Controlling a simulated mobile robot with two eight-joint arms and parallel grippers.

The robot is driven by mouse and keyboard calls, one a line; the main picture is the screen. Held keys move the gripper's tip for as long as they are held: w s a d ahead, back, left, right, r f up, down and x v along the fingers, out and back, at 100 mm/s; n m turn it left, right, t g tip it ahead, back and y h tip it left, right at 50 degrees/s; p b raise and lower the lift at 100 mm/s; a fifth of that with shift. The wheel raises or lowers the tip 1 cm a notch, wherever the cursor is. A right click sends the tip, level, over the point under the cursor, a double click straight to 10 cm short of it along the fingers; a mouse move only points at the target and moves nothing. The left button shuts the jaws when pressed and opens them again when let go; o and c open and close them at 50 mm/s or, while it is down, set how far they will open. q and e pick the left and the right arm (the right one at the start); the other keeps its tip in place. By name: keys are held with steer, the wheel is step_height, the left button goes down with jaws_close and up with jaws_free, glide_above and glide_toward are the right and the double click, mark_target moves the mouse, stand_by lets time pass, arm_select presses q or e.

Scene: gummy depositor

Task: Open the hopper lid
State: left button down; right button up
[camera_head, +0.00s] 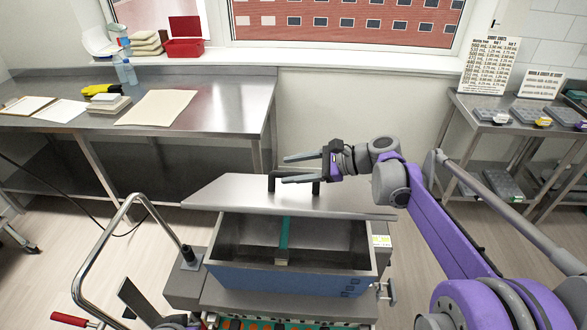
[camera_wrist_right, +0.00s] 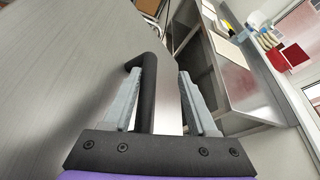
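The hopper (camera_head: 365,262) is a blue-sided metal box in the lower middle of the head view, and its top is uncovered, showing the inside. The grey metal lid (camera_head: 235,191) lies behind the opening, with its near edge along the hopper's back rim. It also fills the left of the right wrist view (camera_wrist_right: 60,70). A black handle (camera_wrist_right: 146,64) stands on the lid. My right gripper (camera_head: 303,169) is open with its fingers either side of the handle bar, which is nearer one finger, with a gap to the other. My left gripper does not show.
A steel table (camera_head: 225,95) with papers and bottles stands at the back left under the window. A steel shelf rack (camera_head: 480,104) with moulds stands at the right. A curved metal rail (camera_head: 88,258) rises left of the hopper. Floor lies free behind the machine.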

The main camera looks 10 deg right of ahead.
steer(key=v, duration=1)
steer(key=shift+s+d+r+b, duration=0.15)
steer(key=shift+d+r+b, duration=0.15)
steer(key=shift+b, duration=0.1)
steer(key=shift+f, duration=0.1)
